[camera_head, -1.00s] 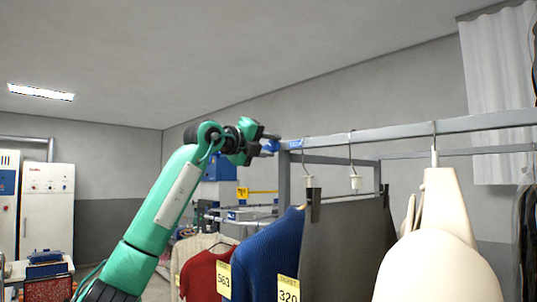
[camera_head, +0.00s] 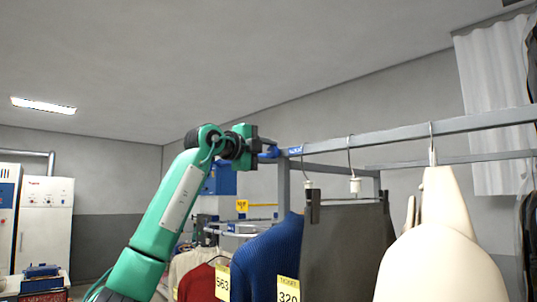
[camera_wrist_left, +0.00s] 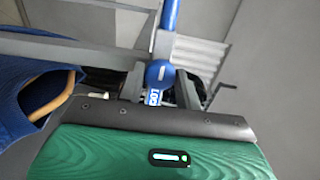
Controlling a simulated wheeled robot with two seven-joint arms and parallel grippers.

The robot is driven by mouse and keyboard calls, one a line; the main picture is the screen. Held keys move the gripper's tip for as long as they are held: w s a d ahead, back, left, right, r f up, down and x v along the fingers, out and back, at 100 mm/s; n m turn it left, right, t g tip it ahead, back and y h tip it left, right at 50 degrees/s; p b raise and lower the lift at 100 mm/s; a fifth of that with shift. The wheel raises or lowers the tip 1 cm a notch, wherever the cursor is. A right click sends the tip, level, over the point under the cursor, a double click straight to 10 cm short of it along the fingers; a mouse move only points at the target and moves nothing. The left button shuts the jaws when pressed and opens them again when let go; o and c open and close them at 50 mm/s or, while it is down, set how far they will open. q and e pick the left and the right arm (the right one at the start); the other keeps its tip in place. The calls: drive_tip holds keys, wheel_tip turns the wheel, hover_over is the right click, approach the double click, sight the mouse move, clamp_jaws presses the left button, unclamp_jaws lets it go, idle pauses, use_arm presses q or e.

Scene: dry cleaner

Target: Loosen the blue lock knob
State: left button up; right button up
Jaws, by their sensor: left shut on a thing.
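The blue lock knob (camera_head: 272,152) sits at the near-left end of the grey clothes rail. It also shows in the left wrist view (camera_wrist_left: 160,72) as a round blue head above a blue and white label (camera_wrist_left: 153,97). My left gripper (camera_head: 265,148) reaches it from the left. In the left wrist view its two dark fingers (camera_wrist_left: 161,84) stand on either side of the knob, shut on it. The fingers and wrist hide part of the knob in the head view. My right gripper is not in view.
The grey rail (camera_head: 400,132) runs to the right. A grey garment (camera_head: 345,245), a blue sweater (camera_head: 268,262) and a cream garment (camera_head: 440,255) hang close to the arm. White cabinets (camera_head: 45,225) stand far left. The space above the rail is clear.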

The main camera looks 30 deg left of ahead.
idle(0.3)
use_arm(q)
drive_tip(key=o, duration=0.9)
drive_tip(key=shift+a, duration=0.1)
drive_tip(key=shift+o, duration=0.2)
drive_tip(key=b+v, duration=0.5)
drive_tip(key=v, duration=0.9)
drive_tip(key=shift+w+f, duration=0.1)
